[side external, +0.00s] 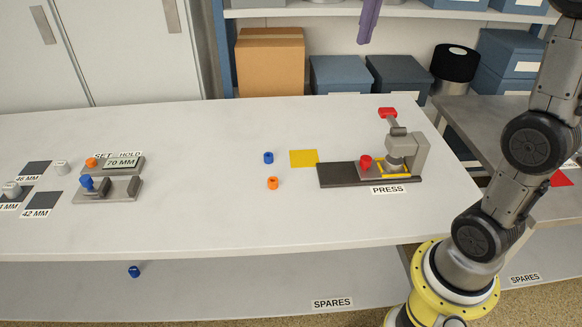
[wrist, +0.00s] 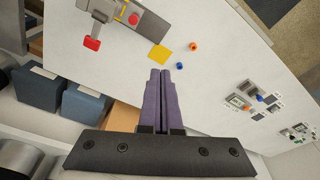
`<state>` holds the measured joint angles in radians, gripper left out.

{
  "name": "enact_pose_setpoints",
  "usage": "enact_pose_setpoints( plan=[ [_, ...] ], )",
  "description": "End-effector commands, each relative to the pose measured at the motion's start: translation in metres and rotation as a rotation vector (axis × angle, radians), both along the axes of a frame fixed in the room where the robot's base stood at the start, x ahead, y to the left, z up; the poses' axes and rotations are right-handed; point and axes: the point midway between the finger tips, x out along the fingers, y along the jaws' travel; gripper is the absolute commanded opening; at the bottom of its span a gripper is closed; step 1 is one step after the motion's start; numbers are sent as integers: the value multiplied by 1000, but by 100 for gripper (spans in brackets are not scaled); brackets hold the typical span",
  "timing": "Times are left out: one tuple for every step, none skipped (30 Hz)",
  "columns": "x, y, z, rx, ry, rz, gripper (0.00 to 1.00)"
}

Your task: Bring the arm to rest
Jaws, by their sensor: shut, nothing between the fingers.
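My gripper (wrist: 162,75) shows in the wrist view with its two purple fingers pressed together and nothing between them. In the side external view only a purple finger part (side external: 369,20) shows at the top edge, high above the back of the table. My gripper is apart from everything on the white table (side external: 220,215). The press (side external: 405,155) stands at the right of the table with a red handle and a red knob. It also shows upside down at the top of the wrist view (wrist: 113,15).
A yellow square (side external: 303,158), a blue cylinder (side external: 268,158) and an orange cylinder (side external: 272,183) lie left of the press. A gauge fixture (side external: 122,187) stands at the left. Shelves with a cardboard box (side external: 270,62) and blue boxes (side external: 340,75) stand behind.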

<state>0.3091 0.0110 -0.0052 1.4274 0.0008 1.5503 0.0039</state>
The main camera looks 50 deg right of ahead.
Motion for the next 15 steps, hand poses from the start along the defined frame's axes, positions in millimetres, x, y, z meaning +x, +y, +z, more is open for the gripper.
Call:
enact_pose_setpoints(
  plan=[
    [-16,17,2,-8,-27,34,0],
    [-25,25,2,-13,-41,53,0],
    [-37,36,1,-18,-62,75,0],
    [-45,43,-1,-21,-77,93,0],
    [-54,50,-3,-25,-92,110,0],
    [-66,59,-7,-29,-112,133,0],
    [-75,65,-11,-31,-128,150,0],
    [-84,70,-16,-33,-142,166,0],
    [-96,77,-22,-36,-163,189,0],
    [-105,82,-28,-38,-177,204,0],
    [-114,87,-35,-39,-192,220,0],
    [-126,92,-45,-42,-212,241,0],
    [-134,95,-53,-43,-227,254,0],
    [-141,98,-62,-44,-240,268,0],
    [-151,102,-74,-45,-255,283,0]
  ],
)
